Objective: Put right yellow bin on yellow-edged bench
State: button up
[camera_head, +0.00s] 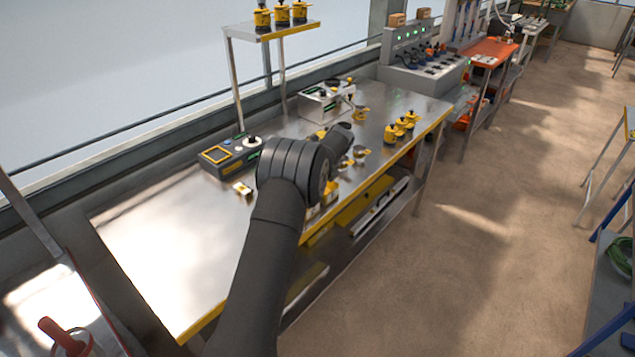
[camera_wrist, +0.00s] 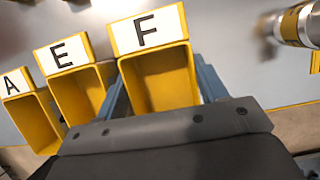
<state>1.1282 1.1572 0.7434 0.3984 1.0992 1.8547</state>
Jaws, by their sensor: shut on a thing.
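The right yellow bin, with a white F label (camera_wrist: 147,31), is in the wrist view between the two fingers of my gripper (camera_wrist: 162,82). My gripper is shut on its sides, and the bin looks empty. Two more yellow bins stand in a row to its left, labelled E (camera_wrist: 76,92) and A (camera_wrist: 32,122). I cannot tell whether the F bin touches the surface below. The yellow-edged bench (camera_head: 150,250) is a shiny metal table in the head view. My arm hides the gripper and most of the bins there.
A grey device with a yellow-framed screen (camera_head: 222,155) and a white-topped box (camera_head: 325,100) stand along the bench's back. Yellow-and-black pots (camera_head: 400,128) stand near its right front edge. A metal cylinder (camera_wrist: 296,25) is right of the F bin. The bench's left part is bare.

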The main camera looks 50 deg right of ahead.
jog(key=o, duration=0.8)
jog(key=shift+f, duration=0.1)
jog(key=shift+c, duration=0.2)
jog(key=v, duration=1.2)
jog(key=x, duration=1.2)
jog(key=shift+f, duration=0.1)
notch_tip(320, 180, up, 3)
jog(key=shift+r, duration=0.7)
